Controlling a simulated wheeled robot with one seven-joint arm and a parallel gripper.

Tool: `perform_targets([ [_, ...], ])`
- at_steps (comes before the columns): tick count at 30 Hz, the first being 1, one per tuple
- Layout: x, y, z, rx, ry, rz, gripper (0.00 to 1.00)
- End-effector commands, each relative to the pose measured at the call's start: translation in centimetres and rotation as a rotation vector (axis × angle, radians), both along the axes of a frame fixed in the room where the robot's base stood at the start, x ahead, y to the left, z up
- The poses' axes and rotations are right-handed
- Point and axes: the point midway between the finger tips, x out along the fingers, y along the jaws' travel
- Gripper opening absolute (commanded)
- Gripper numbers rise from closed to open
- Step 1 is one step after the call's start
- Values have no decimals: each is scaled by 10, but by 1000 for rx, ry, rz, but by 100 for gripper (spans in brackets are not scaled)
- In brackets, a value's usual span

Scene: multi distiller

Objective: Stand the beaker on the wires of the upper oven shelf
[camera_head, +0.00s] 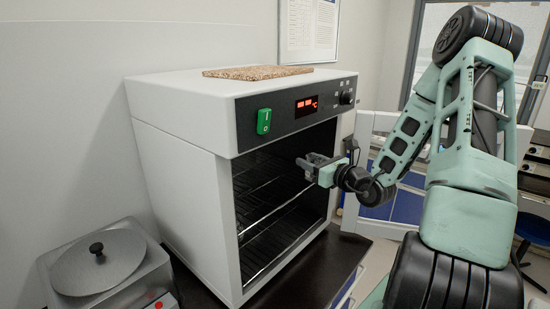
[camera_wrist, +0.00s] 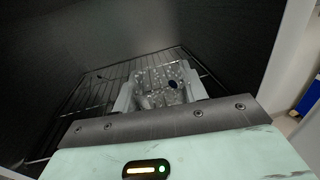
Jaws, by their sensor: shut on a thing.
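The beaker (camera_wrist: 158,76) is clear glass and shows in the wrist view between the two fingers of my gripper (camera_wrist: 160,92), which is shut on it. Wires of an oven shelf (camera_wrist: 98,90) spread behind and to the left of it; I cannot tell whether the beaker touches them. In the head view my gripper (camera_head: 309,164) is at the open front of the oven (camera_head: 180,155), level with its upper part. The upper shelf (camera_head: 262,179) shows as thin wires in the dark chamber. I cannot make out the beaker in the head view.
A lower wire shelf (camera_head: 270,222) is below in the oven. The chamber's dark wall (camera_wrist: 60,40) stands close by in the wrist view. A hotplate-like device (camera_head: 100,262) with a round lid is at the left. A speckled board (camera_head: 257,72) lies on the oven top.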

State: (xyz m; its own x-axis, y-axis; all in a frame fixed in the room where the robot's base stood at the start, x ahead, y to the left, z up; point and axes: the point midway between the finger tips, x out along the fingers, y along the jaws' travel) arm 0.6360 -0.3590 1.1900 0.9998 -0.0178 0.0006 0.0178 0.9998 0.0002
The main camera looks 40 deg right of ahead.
Motion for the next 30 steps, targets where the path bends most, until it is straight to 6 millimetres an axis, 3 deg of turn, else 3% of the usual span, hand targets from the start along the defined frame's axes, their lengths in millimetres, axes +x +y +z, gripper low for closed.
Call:
perform_targets([
  [6, 58, 0, 5, 3, -1, 3, 20],
  [12, 100, -1, 3, 2, 0, 1, 20],
  [20, 123, -2, 2, 1, 0, 0, 20],
  [30, 123, -2, -32, 2, 1, 0, 20],
])
